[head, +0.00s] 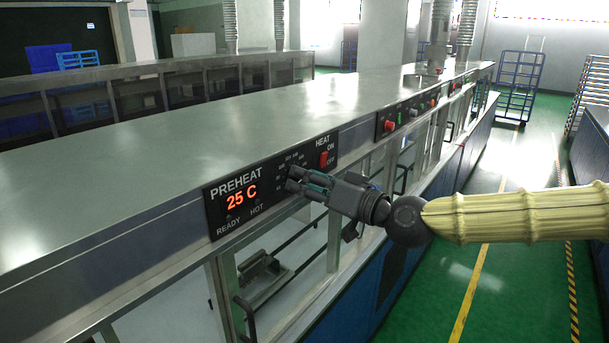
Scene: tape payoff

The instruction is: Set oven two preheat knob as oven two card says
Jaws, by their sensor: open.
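The oven's preheat panel (222,214) is black, on the front edge of the long metal oven top. Its red display (242,199) reads 25 C, above the READY and HOT labels. White dial marks (293,159) show right of the display. The preheat knob is hidden behind my gripper, and its setting cannot be read. A red HEAT switch (324,159) with ON beside it is at the panel's right end. My gripper (291,179) is open, with its fingertips at the dial. Whether it touches the knob cannot be told. No oven card can be made out.
A second panel (388,125) with red and green controls sits farther right along the oven. Dark door handles (245,318) stick out below the panels. Another long metal unit (180,80) stands behind. The green floor aisle (500,245) at right is clear; a blue cart (520,85) stands far off.

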